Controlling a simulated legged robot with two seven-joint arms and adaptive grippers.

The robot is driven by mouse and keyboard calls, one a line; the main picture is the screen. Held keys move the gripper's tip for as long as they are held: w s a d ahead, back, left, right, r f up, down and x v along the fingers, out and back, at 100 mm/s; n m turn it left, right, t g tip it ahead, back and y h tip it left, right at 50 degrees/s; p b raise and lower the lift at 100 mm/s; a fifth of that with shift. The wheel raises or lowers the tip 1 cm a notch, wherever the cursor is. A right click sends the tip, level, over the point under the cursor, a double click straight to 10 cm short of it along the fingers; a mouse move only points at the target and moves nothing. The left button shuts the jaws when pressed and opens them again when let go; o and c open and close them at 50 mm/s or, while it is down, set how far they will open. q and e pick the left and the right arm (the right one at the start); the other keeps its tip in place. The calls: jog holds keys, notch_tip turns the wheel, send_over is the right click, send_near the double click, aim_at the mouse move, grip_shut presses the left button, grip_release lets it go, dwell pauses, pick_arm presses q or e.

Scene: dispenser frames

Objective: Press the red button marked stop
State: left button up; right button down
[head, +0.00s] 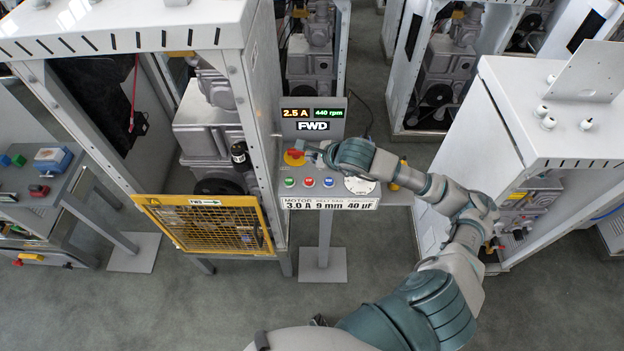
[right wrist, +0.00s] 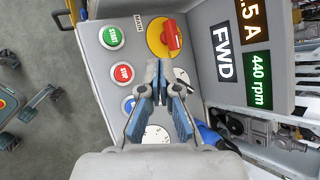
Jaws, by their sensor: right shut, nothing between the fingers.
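The red button marked stop (right wrist: 123,72) sits on the grey control panel (head: 272,172), between a green button (right wrist: 111,37) and a blue button (right wrist: 129,103). In the head view the red button (head: 309,182) is in the middle of that row. My right gripper (head: 312,149) is shut and empty above the panel, near the red-and-yellow rotary switch (head: 294,157). In the right wrist view its fingertips (right wrist: 158,68) appear to the right of the red button, apart from it, and below the rotary switch. My left gripper is not in view.
Displays above the buttons read 2.5 A, 440 rpm (head: 328,113) and FWD (head: 312,126). A yellow mesh guard (head: 212,228) fronts the cabinet at left. A white cabinet (head: 500,150) stands at right, close to my right arm. Floor in front is clear.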

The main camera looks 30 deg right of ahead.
jog(key=b, duration=0.2)
send_over(311, 181)
jog(key=a, duration=0.1)
notch_tip(311, 181, down, 4)
jog(key=shift+f, duration=0.15)
notch_tip(311, 181, down, 2)
jog(key=shift+f+b, duration=0.25)
jog(key=shift+b, duration=0.6)
jog(key=shift+d+f+b, duration=0.15)
jog(key=shift+f+b, duration=0.2)
jog(key=shift+d+f, duration=0.15)
jog(key=shift+d, duration=0.35)
jog(key=shift+a, duration=0.45)
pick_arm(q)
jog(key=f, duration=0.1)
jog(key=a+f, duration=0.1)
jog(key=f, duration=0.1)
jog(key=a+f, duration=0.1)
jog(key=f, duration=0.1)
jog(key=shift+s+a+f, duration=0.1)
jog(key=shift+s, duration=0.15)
pick_arm(e)
jog(key=shift+d, duration=0.1)
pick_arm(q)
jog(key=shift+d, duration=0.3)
pick_arm(e)
jog(key=shift+d, duration=0.25)
